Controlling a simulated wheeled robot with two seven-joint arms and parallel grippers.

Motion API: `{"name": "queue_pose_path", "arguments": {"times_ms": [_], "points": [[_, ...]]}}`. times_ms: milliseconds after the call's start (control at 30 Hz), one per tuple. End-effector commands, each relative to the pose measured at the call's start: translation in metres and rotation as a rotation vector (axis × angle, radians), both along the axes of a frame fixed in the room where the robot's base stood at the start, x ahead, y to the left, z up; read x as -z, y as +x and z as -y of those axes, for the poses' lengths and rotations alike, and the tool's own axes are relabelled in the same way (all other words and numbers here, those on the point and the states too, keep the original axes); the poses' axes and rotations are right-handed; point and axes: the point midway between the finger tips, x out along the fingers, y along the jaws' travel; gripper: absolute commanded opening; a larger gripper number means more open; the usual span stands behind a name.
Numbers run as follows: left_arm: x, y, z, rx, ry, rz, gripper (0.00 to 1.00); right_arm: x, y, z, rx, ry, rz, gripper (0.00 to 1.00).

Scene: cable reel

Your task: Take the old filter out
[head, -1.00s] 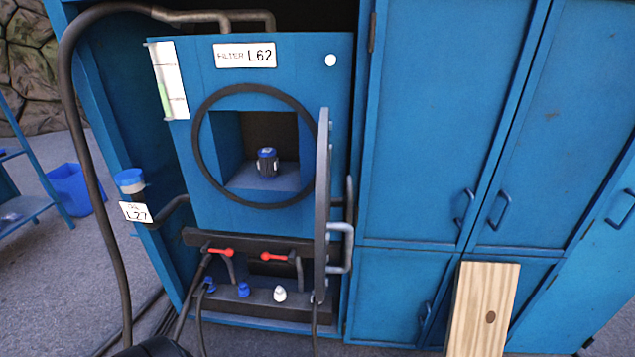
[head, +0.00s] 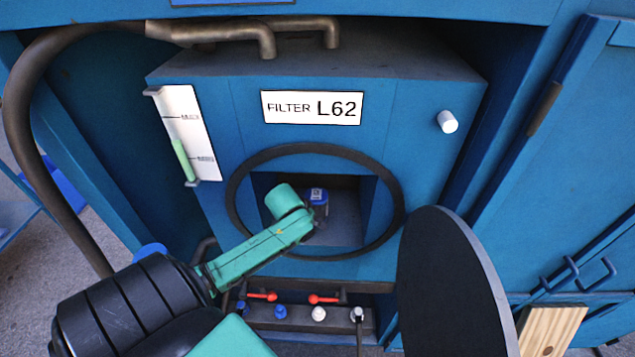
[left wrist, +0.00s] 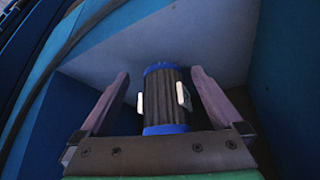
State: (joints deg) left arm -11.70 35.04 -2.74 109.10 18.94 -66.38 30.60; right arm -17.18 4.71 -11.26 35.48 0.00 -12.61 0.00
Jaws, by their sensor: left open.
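The old filter (head: 318,196), a small dark ribbed cylinder with blue ends, stands in the square chamber of the blue filter housing (head: 215,105) labelled L62. It also shows in the left wrist view (left wrist: 163,97), with pale tabs on its sides. My left gripper (left wrist: 160,88) is open, with one finger on each side of the filter and visible gaps between. In the head view my left arm reaches through the round opening and hides part of the filter. The round door (head: 450,285) stands open at the right. My right gripper is not in view.
Red-handled valves (head: 323,299) and small caps sit below the housing. A thick hose (head: 45,190) runs down the left side. A wooden board (head: 550,330) leans at the lower right.

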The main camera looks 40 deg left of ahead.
Motion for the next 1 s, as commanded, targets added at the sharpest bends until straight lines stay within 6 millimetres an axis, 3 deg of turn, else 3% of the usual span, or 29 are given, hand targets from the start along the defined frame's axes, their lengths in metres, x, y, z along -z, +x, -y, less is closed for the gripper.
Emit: {"name": "queue_pose_path", "arguments": {"times_ms": [167, 333, 500, 667, 900, 1000], "points": [[-0.003, 0.022, -0.006, -0.001, 0.002, 0.002, 1.0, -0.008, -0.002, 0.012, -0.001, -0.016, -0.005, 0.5], [-0.004, 0.055, -0.015, -0.002, 0.002, 0.003, 1.0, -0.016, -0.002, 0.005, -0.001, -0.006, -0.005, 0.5], [0.01, 0.058, -0.016, 0.0, 0.001, -0.001, 1.0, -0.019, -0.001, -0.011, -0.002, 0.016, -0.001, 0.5], [0.011, 0.058, -0.016, 0.001, 0.002, 0.0, 1.0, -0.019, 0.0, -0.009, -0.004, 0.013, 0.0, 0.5], [0.011, 0.057, -0.016, 0.001, 0.002, -0.001, 0.08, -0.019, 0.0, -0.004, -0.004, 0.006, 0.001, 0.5], [0.01, 0.058, -0.016, 0.001, 0.003, 0.0, 0.05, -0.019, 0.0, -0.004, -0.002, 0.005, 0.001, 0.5]]}}
